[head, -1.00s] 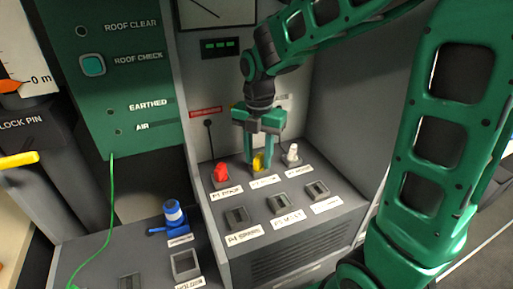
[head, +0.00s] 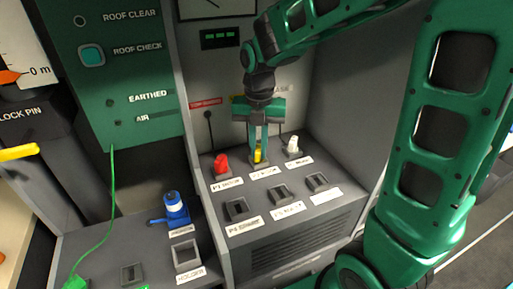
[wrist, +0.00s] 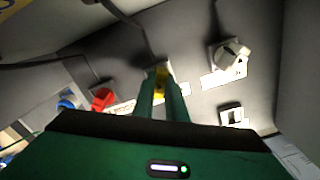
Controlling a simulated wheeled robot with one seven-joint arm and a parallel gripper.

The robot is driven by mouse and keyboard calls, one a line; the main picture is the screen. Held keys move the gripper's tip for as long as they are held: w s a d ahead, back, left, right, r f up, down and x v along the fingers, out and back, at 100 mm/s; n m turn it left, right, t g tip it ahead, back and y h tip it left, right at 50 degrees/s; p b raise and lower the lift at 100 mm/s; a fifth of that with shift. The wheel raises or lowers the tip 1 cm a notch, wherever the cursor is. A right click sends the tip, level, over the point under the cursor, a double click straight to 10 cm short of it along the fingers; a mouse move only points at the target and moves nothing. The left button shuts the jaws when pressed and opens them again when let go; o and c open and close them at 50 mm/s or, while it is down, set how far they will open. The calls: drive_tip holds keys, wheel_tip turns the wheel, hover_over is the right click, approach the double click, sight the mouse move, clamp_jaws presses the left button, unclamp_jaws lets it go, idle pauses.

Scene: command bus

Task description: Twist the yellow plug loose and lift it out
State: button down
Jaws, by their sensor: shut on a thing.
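The yellow plug (head: 257,155) stands in the middle socket of the back row on the grey console, between a red plug and a white plug. My gripper (head: 258,152) reaches down from above and is shut on the yellow plug, its two green fingers covering part of it. In the wrist view the yellow plug (wrist: 161,76) shows between the fingertips of my gripper (wrist: 164,90). Its base still meets the socket plate, as far as I can see; the fingers hide part of this.
The red plug (head: 221,163) is close on the left and the white plug (head: 292,145) close on the right. Several empty sockets line the front row. A blue plug (head: 174,208) stands on the lower console beside an empty holder socket (head: 187,254). A wall panel rises behind.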

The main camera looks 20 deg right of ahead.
idle(0.3)
drive_tip(key=n, duration=0.4)
drive_tip(key=c, duration=1.7)
unclamp_jaws()
drive_tip(key=shift+r, duration=0.1)
